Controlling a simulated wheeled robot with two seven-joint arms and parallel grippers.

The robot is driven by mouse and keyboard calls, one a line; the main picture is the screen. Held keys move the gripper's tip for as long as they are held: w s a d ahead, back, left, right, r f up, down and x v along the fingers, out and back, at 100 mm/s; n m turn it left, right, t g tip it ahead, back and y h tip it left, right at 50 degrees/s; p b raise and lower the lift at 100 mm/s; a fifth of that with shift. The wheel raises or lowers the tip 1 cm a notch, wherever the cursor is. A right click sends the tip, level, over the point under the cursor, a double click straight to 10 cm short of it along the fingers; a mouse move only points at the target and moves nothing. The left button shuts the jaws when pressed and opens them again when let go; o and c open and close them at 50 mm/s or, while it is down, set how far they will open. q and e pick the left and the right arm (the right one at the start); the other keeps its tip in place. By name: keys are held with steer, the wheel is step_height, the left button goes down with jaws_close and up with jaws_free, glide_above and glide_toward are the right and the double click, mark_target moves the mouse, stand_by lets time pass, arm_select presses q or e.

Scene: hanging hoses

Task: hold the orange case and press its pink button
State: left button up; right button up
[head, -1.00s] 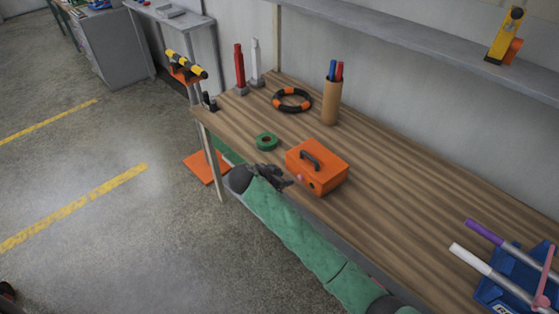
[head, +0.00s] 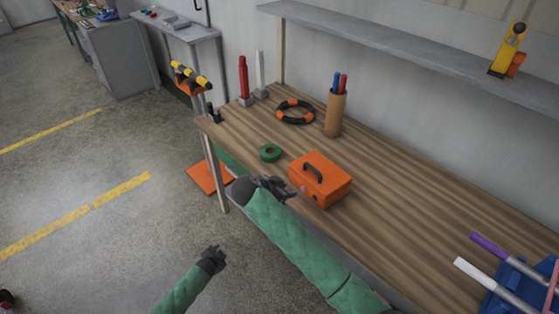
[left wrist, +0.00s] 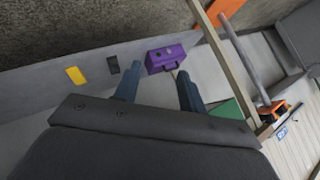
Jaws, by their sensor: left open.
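The orange case (head: 325,173) with a dark handle sits on the wooden table near its front edge. A small pink spot, apparently the pink button (head: 303,189), shows on its front-left side, close to the right fingertips. My right gripper (head: 284,188) is at the table edge just left of the case; whether it touches the case or is open is unclear. My left gripper (head: 215,252) hangs low over the floor in front of the table, apart from the case. In the left wrist view its two fingers (left wrist: 157,82) are spread with nothing between them.
Behind the case are a green tape roll (head: 270,152), a black-orange ring (head: 295,111) and a cardboard tube with pens (head: 335,113). A blue bin (head: 510,290) with rods stands at right. In the left wrist view a purple case (left wrist: 166,58) lies beyond the fingers.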

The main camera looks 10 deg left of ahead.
arm_select(q)
steer(key=w+a+r+m+t+h, duration=0.1)
steer(key=w+a+r+m+t, duration=0.2)
steer(key=w+r, duration=0.85)
steer(key=w+a+r+m+t, duration=0.2)
steer(key=w+a+r, duration=0.2)
steer(key=w+r, duration=0.75)
steer(key=w+d+r+m+t+h, duration=0.1)
steer(key=w+r+m+h, duration=0.2)
steer(key=r, duration=0.6)
steer(key=w+d+r+m+t+h, duration=0.15)
steer(key=w+r+m, duration=0.25)
steer(key=r, duration=0.6)
steer(key=d+r+m+h, duration=0.3)
steer(key=d+r+m, duration=0.2)
steer(key=d+m, duration=0.1)
steer(key=m+g+h, duration=0.5)
steer(key=m+g, duration=0.9)
steer(key=m, duration=1.1)
glide_toward(303, 166)
steer(key=d, duration=0.1)
steer(key=shift+f+x, duration=0.15)
steer(key=shift+x, duration=1.8)
steer(key=shift+f+x, duration=0.1)
steer(key=shift+x, duration=1.8)
